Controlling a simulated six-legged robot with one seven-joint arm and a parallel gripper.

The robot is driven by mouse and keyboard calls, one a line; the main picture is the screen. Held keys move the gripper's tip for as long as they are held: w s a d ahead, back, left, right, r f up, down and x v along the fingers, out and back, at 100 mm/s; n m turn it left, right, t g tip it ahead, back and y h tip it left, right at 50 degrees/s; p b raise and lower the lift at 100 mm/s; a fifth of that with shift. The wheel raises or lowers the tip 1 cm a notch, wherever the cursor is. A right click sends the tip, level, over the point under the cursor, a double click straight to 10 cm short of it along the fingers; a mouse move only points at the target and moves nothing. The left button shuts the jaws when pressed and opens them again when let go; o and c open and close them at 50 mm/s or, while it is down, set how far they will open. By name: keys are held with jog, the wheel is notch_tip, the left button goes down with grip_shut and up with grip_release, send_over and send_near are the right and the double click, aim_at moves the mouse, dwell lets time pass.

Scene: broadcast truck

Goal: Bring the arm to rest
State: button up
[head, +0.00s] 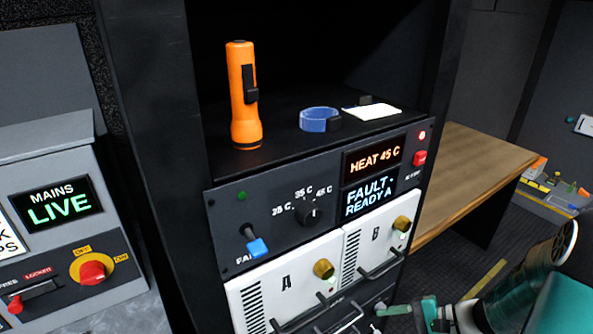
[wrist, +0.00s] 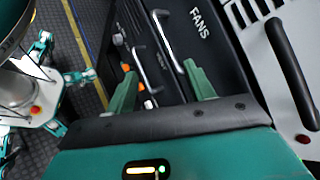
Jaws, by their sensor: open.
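My gripper (wrist: 162,88) is open in the wrist view, with its two green fingers apart and nothing between them. Past the fingers is a dark panel marked FANS (wrist: 200,22) with metal handles. In the head view, teal and white parts of my arm show at the lower right, in front of the rack's lower part. Green finger-like parts show low beside the B module, and the bottom edge cuts off some of the arm.
The rack's white modules A (head: 285,292) and B (head: 376,235) have protruding handles. An orange flashlight (head: 243,95), blue tape roll (head: 319,119) and white card (head: 371,112) lie or stand on the rack top. A mains box (head: 60,215) is left; a wooden bench (head: 470,180) is right.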

jog(key=s+a+r+n+h, duration=0.2)
jog(key=s+r+n+h, duration=0.1)
jog(key=r, duration=0.3)
jog(key=s+a+r+n+t+h, duration=0.1)
jog(key=s+a+r+n+h, duration=0.1)
jog(key=r, duration=0.5)
jog(key=s+a+r+n+t+h, duration=0.1)
jog(key=s+r+n+h, duration=0.3)
jog(key=r+n+h, duration=0.2)
jog(key=shift+s+a+r+h, duration=0.15)
jog(key=shift+a+r+h, duration=0.25)
jog(key=shift+r, duration=0.25)
dwell(0.9)
